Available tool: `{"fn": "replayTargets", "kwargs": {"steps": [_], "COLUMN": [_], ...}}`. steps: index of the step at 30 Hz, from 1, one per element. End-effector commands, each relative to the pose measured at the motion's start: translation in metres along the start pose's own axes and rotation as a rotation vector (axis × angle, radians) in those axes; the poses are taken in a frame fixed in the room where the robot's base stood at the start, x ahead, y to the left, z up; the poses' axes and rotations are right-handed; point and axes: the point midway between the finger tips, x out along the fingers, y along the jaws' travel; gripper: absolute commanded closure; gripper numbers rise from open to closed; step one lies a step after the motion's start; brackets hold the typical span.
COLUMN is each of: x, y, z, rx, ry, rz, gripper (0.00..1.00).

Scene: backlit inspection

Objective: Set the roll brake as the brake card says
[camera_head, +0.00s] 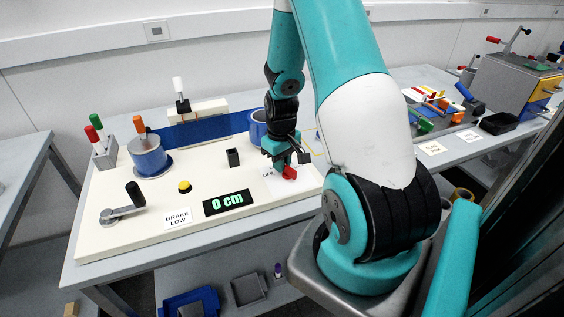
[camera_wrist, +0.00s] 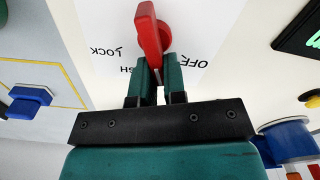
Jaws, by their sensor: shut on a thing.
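The brake card (camera_head: 178,217) is a small white card at the panel's front edge and reads "BRAKE LOW". The brake knob is a red turn handle (camera_head: 289,173) on a white dial plate at the panel's right; it also shows in the wrist view (camera_wrist: 150,32). Around it I read upside-down "OFF" on the right, "LOCK" on the left and part of another word below. My gripper (camera_head: 284,162) reaches down to the knob, its green fingers (camera_wrist: 158,78) shut on the red handle. The fingers hide part of the dial, and I cannot tell which mark the knob points at.
The cream panel (camera_head: 100,232) carries a display (camera_head: 227,202) reading "0 cm", a yellow button (camera_head: 184,187), a crank (camera_head: 122,211) and a black square post (camera_head: 233,157). A blue web (camera_head: 200,131) runs behind between two rolls. Handled tools stand in a grey holder (camera_head: 105,155) at left.

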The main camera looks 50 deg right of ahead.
Motion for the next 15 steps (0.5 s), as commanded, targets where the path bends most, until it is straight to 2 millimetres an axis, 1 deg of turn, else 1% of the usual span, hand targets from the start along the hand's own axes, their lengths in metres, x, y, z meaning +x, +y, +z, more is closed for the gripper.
{"fn": "replayTargets", "kwargs": {"steps": [11, 12, 14, 15], "x": [-0.001, -0.001, -0.0009, -0.0008], "y": [0.0002, 0.0002, 0.0002, 0.0002], "z": [-0.0011, -0.0011, -0.0011, -0.0009], "rx": [-0.003, -0.003, -0.003, -0.003], "ry": [0.004, 0.004, 0.004, 0.003], "rz": [0.001, 0.001, 0.001, 0.001], "gripper": [1.0, 0.81, 0.68, 0.63]}}
